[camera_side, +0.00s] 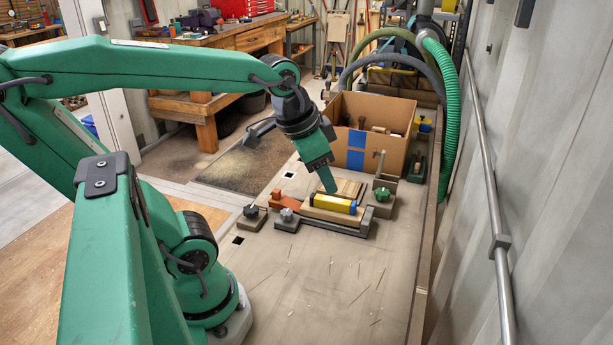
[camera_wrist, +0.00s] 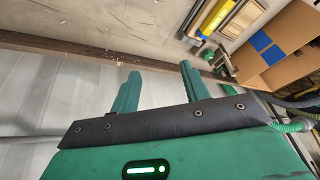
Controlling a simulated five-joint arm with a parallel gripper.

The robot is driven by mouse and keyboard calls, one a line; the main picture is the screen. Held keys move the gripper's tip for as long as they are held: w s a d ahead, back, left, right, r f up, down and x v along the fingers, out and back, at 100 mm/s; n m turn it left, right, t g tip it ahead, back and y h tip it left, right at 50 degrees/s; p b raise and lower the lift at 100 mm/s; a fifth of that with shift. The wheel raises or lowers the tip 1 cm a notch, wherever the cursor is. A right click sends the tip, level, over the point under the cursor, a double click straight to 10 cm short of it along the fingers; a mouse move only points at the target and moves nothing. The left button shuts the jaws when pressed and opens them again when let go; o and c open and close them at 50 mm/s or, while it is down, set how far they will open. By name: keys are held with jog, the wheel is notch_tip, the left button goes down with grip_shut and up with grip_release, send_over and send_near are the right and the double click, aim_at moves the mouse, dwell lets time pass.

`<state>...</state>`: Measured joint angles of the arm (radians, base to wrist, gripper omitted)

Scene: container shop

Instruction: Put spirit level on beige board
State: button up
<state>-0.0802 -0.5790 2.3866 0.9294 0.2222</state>
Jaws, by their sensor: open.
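A yellow bar with a blue right end, likely the spirit level (camera_side: 333,203), lies in a grey clamp-like fixture in the side view. It also shows at the top of the wrist view (camera_wrist: 216,16). Beige wood, likely the beige board (camera_side: 348,187), lies directly behind it, and in the wrist view (camera_wrist: 243,17) it is right of the bar. A pale strip shows in front of the bar; I cannot tell whether the bar rests on wood. My gripper (camera_side: 329,187) overlaps the bar's far edge in the side view. In the wrist view my gripper (camera_wrist: 157,83) is open and empty, apart from the bar.
An open cardboard box (camera_side: 395,148) with blue tape stands behind the fixture. A green knob (camera_side: 382,194), an orange block (camera_side: 287,199) and dark-knobbed clamps (camera_side: 251,212) surround the work. The front bench top (camera_side: 310,285) is clear except for shavings. A wall with a pipe (camera_side: 485,180) bounds the right.

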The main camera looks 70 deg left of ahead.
jog(key=shift+s+d+f+n+t, duration=0.2)
jog(key=shift+s+d+n, duration=0.25)
jog(key=shift+s, duration=0.3)
jog(key=shift+s+d+f+n+t, duration=0.1)
jog(key=shift+s+d+n+t, duration=0.25)
jog(key=shift+s+d, duration=0.3)
